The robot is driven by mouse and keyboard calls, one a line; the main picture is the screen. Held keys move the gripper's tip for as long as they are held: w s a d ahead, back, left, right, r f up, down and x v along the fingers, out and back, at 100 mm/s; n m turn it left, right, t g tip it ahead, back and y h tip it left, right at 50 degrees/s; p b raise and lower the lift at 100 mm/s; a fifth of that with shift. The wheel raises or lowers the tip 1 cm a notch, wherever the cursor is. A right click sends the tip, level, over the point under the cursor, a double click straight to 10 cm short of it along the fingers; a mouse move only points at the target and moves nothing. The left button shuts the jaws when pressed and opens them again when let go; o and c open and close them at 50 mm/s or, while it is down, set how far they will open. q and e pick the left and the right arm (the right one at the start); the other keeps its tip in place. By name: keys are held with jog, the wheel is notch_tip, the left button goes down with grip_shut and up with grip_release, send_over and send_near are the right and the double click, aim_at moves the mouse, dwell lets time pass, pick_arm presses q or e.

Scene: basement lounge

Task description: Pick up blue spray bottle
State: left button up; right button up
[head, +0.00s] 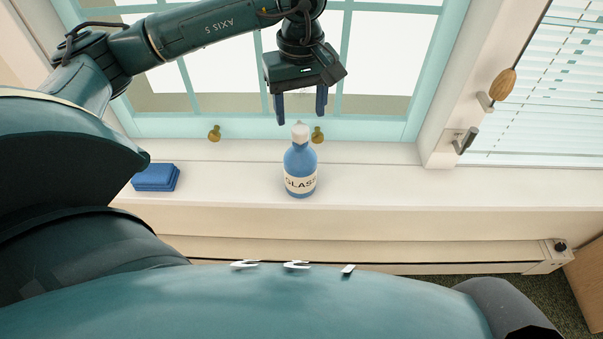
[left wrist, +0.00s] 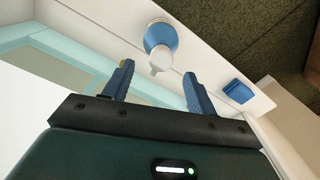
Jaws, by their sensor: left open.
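The blue spray bottle (head: 300,165) stands upright on the white windowsill, with a white top and a label whose visible letters read "GLASS". My left gripper (head: 301,118) is open and empty, pointing down just above and behind the bottle's top in the head view. In the left wrist view the bottle (left wrist: 160,38) shows beyond the fingertips, its white nozzle toward the gap between the fingers (left wrist: 158,80). The fingers do not grip it. My right gripper is in neither view.
The teal-framed window (head: 378,127) with brass latches is close behind the gripper. The sill right of the bottle is clear. A blind (head: 540,90) hangs at the right.

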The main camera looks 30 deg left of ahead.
aim_at(300, 129)
pick_arm(q)
notch_tip(300, 129, down, 7)
jog(key=shift+s+r, duration=0.15)
jog(key=shift+r, duration=0.05)
dwell(0.3)
grip_shut()
dwell(0.4)
